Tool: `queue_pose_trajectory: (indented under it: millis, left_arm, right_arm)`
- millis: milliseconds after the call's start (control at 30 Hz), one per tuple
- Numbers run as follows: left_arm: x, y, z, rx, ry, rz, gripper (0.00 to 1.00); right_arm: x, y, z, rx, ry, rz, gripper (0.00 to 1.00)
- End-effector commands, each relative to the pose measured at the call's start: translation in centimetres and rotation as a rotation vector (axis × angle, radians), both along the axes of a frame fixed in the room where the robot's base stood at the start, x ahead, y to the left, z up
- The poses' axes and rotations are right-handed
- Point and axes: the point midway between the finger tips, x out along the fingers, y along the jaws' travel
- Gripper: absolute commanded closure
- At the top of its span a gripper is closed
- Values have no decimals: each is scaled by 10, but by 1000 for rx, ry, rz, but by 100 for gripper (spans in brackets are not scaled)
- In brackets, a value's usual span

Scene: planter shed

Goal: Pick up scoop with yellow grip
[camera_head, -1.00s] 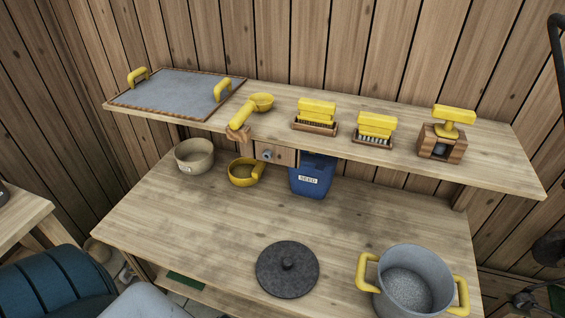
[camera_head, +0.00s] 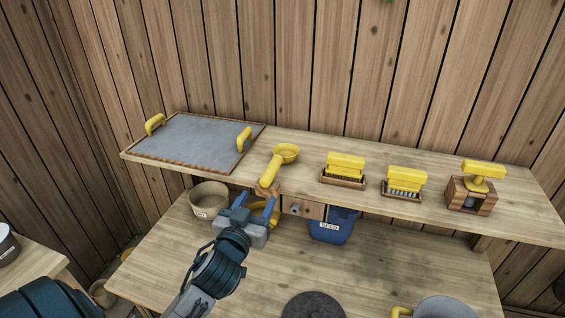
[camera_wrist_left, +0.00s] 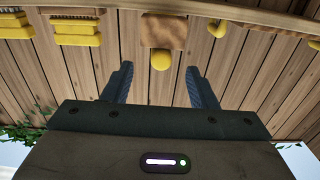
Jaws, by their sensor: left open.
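The yellow scoop (camera_head: 285,153) rests on the upper shelf, its yellow grip (camera_head: 270,175) slanting down toward the shelf's front edge on a wooden rest (camera_head: 266,189). In the left wrist view, a rounded yellow end (camera_wrist_left: 161,60), which looks like the grip's, shows below a wooden block (camera_wrist_left: 163,30). My left gripper (camera_head: 257,203) is open and empty, just in front of and below the grip's end. In the left wrist view its fingers (camera_wrist_left: 159,78) stand apart on either side of that yellow end, not visibly touching it. My right gripper is not in view.
A tray (camera_head: 190,140) with yellow handles and two brushes (camera_head: 344,168) (camera_head: 404,182) stand on the shelf. Below are a beige pot (camera_head: 207,200), a yellow pan (camera_head: 273,215) partly hidden by my gripper, and a blue seed box (camera_head: 331,226). The bench's middle is clear.

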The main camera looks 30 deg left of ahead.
Motion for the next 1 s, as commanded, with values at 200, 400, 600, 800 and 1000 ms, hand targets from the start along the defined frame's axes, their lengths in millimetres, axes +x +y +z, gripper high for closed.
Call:
queue_pose_trajectory:
  millis: [200, 400, 600, 800, 1000]
  left_arm:
    - [34, 8, 8, 0, -16, -2, 47]
    - [52, 12, 6, -1, -13, -3, 47]
    - [74, 21, 12, 0, -11, -2, 47]
    - [98, 27, 8, -1, -10, -2, 47]
    - [101, 28, 6, -1, -10, -4, 47]
  right_arm:
    - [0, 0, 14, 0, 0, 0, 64]
    - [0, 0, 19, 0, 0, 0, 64]
    - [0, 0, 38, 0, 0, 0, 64]
    - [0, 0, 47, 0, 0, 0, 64]
    - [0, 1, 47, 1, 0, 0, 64]
